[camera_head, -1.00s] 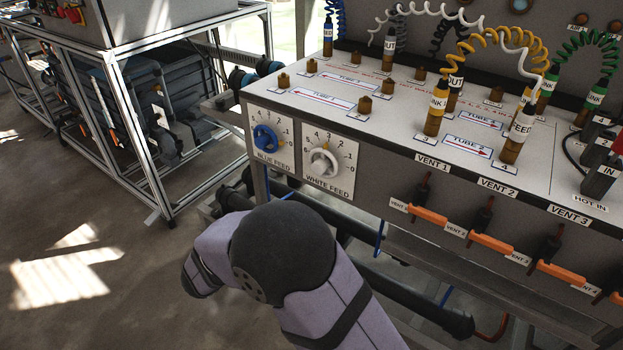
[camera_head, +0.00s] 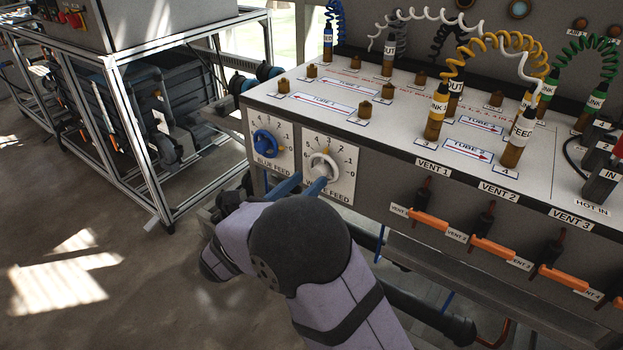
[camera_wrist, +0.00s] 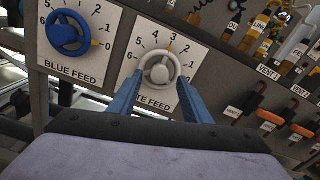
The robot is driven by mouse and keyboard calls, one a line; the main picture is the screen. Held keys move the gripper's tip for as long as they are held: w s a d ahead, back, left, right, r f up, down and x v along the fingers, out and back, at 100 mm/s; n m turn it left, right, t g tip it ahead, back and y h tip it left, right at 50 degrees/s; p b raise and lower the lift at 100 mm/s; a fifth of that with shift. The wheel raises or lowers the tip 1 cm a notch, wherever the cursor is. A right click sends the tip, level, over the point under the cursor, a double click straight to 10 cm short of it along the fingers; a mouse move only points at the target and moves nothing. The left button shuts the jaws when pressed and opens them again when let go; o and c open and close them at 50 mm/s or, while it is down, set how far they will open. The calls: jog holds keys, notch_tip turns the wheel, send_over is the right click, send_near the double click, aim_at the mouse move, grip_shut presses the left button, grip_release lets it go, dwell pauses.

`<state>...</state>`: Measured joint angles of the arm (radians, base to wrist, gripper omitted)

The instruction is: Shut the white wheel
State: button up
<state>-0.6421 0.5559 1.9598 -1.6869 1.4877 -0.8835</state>
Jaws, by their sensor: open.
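The white wheel (camera_head: 322,166) is a small round handwheel on the WHITE FEED plate (camera_head: 345,187), on the front panel of the bench. A numbered scale surrounds it. In the wrist view the white wheel (camera_wrist: 160,70) sits just beyond and between my two blue fingers. My gripper (camera_wrist: 155,85) is open, with a finger on each side, pointing at the wheel. In the head view my gripper (camera_head: 303,184) is just below the wheel, its fingers partly hiding the plate's lettering. I cannot tell whether the fingers touch the wheel.
A blue wheel (camera_head: 266,142) on the BLUE FEED plate is close on the left. Orange vent handles (camera_head: 430,220) line the panel to the right. A metal frame (camera_head: 160,150) stands at left.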

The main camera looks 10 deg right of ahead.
aim_at(321, 171)
jog(key=shift+x, duration=1.4)
jog(key=c, duration=1)
jog(key=shift+c, duration=0.2)
